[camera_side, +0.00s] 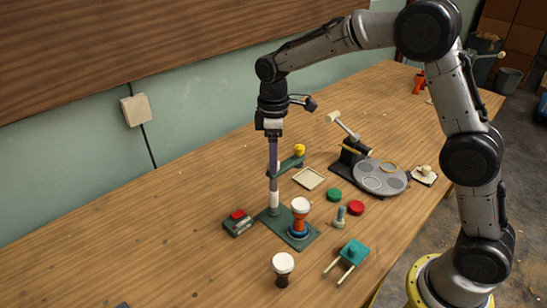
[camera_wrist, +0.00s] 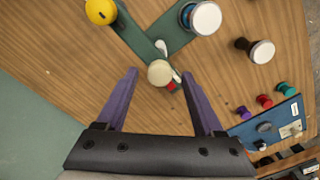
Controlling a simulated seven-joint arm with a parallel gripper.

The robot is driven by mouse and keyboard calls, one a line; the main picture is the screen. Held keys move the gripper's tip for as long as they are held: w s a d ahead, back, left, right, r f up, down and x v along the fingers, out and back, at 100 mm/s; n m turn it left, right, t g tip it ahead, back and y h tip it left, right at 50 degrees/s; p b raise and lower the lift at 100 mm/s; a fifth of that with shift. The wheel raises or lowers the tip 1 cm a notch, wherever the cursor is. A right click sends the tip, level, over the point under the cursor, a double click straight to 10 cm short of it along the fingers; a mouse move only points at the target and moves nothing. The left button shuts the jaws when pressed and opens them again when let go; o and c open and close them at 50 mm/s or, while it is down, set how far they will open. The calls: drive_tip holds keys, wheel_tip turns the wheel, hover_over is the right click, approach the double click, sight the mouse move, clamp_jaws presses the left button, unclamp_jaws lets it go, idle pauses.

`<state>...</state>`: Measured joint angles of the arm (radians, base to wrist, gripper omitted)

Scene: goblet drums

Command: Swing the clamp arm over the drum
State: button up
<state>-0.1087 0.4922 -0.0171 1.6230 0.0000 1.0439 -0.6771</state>
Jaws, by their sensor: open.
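The clamp stand has a green base plate (camera_side: 270,222) and a pale post (camera_side: 274,198). Its green clamp arm (camera_side: 288,165) sticks out from the post top toward the back right, with a yellow knob (camera_side: 299,149) at its end. The drum (camera_side: 300,208), orange and blue with a white head, stands upright on the plate; the arm is not above it. In the wrist view the arm (camera_wrist: 132,38) and plate (camera_wrist: 178,38) form a V. My gripper (camera_side: 273,170) points down, open, at the post top, its purple fingers on either side of the round cap (camera_wrist: 159,73).
A black drum with a white head (camera_side: 283,263) stands in front. A teal stool-like piece (camera_side: 352,253), green disc (camera_side: 334,195), red disc (camera_side: 356,208) and bolt-like piece (camera_side: 340,217) lie right. A small green block with red top (camera_side: 238,222) is left. A grey round plate (camera_side: 380,177) stands behind.

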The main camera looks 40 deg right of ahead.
drive_tip(key=shift+f, duration=0.35)
clamp_jaws()
idle(1.2)
